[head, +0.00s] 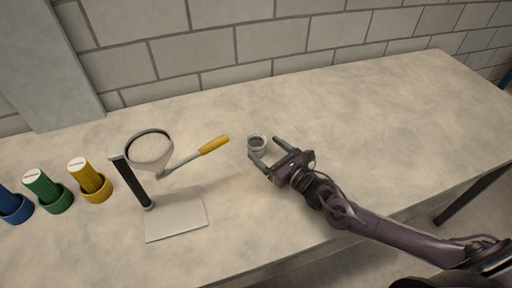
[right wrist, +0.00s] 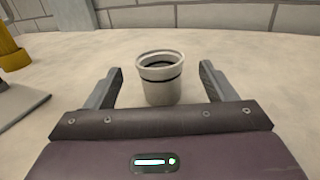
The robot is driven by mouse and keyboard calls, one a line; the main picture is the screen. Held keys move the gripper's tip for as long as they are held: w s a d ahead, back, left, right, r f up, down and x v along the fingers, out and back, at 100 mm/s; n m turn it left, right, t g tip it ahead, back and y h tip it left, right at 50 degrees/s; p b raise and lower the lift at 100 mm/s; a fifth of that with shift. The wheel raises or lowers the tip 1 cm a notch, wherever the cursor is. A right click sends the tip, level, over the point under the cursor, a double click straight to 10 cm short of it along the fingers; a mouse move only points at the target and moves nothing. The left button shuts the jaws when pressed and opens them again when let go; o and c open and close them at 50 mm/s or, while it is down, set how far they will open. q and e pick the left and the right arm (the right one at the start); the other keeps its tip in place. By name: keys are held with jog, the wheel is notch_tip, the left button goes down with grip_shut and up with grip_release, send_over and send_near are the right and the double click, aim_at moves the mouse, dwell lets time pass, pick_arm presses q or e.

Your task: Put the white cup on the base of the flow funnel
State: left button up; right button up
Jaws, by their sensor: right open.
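The white cup (head: 257,142) stands upright on the table. In the right wrist view the cup (right wrist: 161,80) is centred just ahead of my fingers. It is pale with a dark line below its rim. My right gripper (head: 262,149) is open and empty, low over the table, with a finger on either side of the cup's near side. The flow funnel (head: 150,150) stands to the left: a round bowl on a black post, with a handle with a yellow grip. Its flat pale base (head: 176,217) has a bare top. My left gripper is not in view.
Blue (head: 13,205), green (head: 45,190) and yellow (head: 89,180) ribbed cylinders in round holders stand at the far left. The funnel's yellow-gripped handle (head: 214,144) juts out between the funnel and the cup. The table to the right and behind the cup is clear, up to a block wall.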

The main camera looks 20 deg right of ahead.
aim_at(250, 136)
jog(key=p+x, duration=0.2)
jog(key=x, duration=0.5)
jog(key=shift+a+r, duration=0.1)
jog(key=shift+r, duration=0.1)
jog(key=shift+w+a+f, duration=0.1)
jog(key=shift+w+a, duration=0.05)
jog(key=shift+w, duration=0.15)
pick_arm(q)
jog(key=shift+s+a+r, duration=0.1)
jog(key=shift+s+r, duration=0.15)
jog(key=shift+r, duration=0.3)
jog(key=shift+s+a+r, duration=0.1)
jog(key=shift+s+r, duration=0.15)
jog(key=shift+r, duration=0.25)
pick_arm(e)
jog(key=shift+c, duration=0.4)
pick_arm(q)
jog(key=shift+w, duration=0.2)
pick_arm(e)
jog(key=c, duration=1)
jog(key=shift+c, duration=0.2)
